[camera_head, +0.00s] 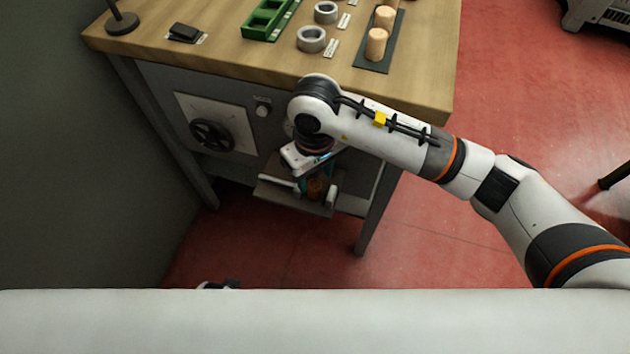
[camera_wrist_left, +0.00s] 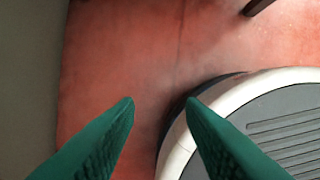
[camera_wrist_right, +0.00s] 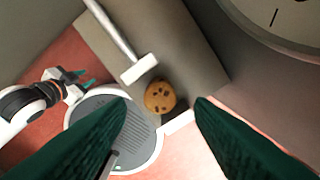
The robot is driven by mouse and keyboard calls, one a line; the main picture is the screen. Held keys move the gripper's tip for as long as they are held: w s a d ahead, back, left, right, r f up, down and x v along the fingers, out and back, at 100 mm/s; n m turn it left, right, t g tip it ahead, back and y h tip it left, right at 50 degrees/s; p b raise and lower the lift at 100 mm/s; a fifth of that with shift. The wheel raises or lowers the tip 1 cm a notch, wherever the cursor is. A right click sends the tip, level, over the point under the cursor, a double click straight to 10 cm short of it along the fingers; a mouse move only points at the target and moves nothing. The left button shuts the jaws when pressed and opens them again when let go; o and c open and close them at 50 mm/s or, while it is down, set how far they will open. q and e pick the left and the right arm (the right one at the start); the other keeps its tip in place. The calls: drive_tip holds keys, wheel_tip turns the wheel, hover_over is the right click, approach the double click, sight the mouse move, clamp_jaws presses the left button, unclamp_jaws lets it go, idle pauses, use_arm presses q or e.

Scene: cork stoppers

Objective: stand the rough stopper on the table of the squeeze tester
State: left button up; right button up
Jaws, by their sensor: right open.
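The rough stopper (camera_wrist_right: 160,97), brown with dark pits, shows its round end in the right wrist view and appears to stand upright on the tester's grey table (camera_wrist_right: 195,55). It sits between a white pad on a rod (camera_wrist_right: 138,68) and a white block (camera_wrist_right: 178,123). In the head view it is a brown patch (camera_head: 316,188), partly hidden by my right gripper (camera_head: 315,186). The right fingers (camera_wrist_right: 160,110) are open and apart on either side of the stopper's line; contact is not visible. My left gripper (camera_wrist_left: 160,101) is open and empty above the floor.
The squeeze tester's handwheel (camera_head: 212,134) is on the bench front. On the wooden top (camera_head: 240,58) are a green tray (camera_head: 262,22), grey rings (camera_head: 311,39), and two smooth corks (camera_head: 376,44) on a dark mat. Open red floor (camera_head: 440,240) lies right of the bench.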

sight(315, 186)
use_arm(q)
drive_tip(key=shift+s+f, duration=0.4)
drive_tip(key=shift+f, duration=0.25)
use_arm(e)
wheel_tip(315, 186, up, 7)
use_arm(q)
drive_tip(key=shift+c, duration=0.3)
use_arm(e)
drive_tip(key=shift+f, duration=0.1)
idle(0.5)
